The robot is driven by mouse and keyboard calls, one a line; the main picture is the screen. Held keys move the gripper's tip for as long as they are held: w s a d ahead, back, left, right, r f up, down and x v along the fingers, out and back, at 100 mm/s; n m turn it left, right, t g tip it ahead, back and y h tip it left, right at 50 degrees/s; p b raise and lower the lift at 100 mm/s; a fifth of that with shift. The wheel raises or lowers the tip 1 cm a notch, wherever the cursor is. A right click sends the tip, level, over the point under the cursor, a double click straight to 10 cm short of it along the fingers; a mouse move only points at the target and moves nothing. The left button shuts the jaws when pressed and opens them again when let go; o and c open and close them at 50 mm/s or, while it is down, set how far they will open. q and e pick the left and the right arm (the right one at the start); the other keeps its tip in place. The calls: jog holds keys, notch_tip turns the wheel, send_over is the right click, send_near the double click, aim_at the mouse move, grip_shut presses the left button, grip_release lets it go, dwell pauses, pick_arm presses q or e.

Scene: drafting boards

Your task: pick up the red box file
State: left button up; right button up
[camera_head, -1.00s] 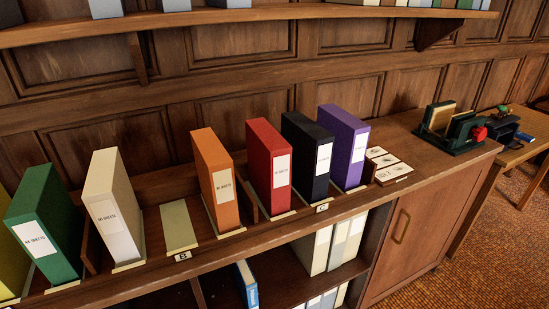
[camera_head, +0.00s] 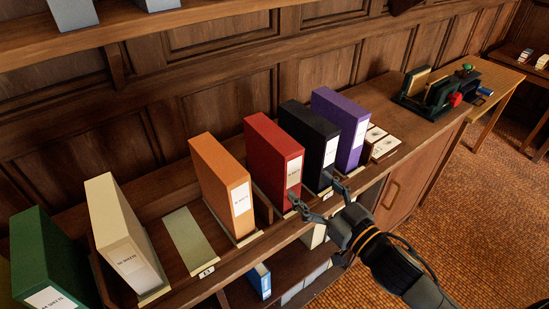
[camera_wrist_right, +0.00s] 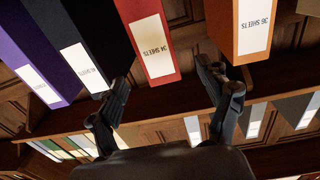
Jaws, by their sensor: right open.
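The red box file (camera_head: 270,155) stands upright on the shelf top between an orange file (camera_head: 220,180) and a black file (camera_head: 310,140). Its white label faces outward. My right gripper (camera_head: 319,199) is open and empty in front of the red and black files, near the front edge. In the right wrist view, the red file (camera_wrist_right: 150,38) shows beyond and between the open fingers (camera_wrist_right: 163,78), with a gap to it. The left gripper is not in view.
A purple file (camera_head: 342,125) stands right of the black one. An empty pale slot (camera_head: 190,240) lies between the orange and cream (camera_head: 122,230) files. A green file (camera_head: 48,260) stands far left. Low wooden dividers separate some files. A wall shelf (camera_head: 150,25) runs above.

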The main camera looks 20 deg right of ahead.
aim_at(292, 170)
jog(key=p+x, duration=0.2)
jog(key=x, duration=0.6)
jog(key=shift+w+a, duration=0.1)
jog(key=shift+w, duration=0.1)
jog(key=x, duration=0.1)
jog(key=p+x, duration=0.1)
jog(key=x, duration=0.1)
jog(key=p+x, duration=0.1)
jog(key=x, duration=0.1)
jog(key=shift+w+f, duration=0.25)
jog(key=shift+d, duration=0.2)
jog(key=c, duration=0.3)
grip_shut()
jog(key=shift+r, duration=0.2)
